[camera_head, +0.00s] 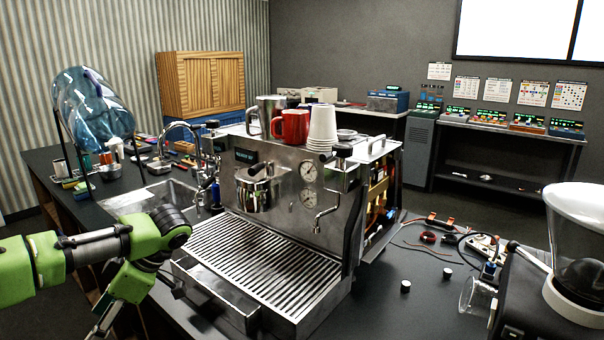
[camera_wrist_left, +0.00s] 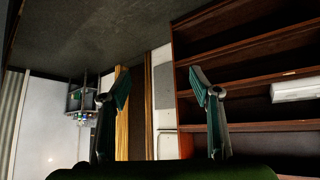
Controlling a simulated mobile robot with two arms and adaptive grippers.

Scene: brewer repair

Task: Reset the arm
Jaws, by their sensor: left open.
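My left arm, green with dark joints, comes in from the left in the head view. It reaches a dark elbow joint in front of the sink and folds back down to the bottom edge. My left gripper's fingers are not clearly visible there. In the left wrist view my left gripper (camera_wrist_left: 160,88) is open, its two fingers wide apart with nothing between them. Beyond the fingers are a brown shelf unit (camera_wrist_left: 245,100) and pale panels. My right gripper is in neither view.
A steel espresso machine (camera_head: 265,262) stands on the dark counter, close right of my arm. A red mug (camera_head: 291,126) and white cups (camera_head: 322,126) sit on top. A sink (camera_head: 150,196) and a large blue bottle (camera_head: 92,108) are behind my arm. A grinder (camera_head: 575,240) stands at right.

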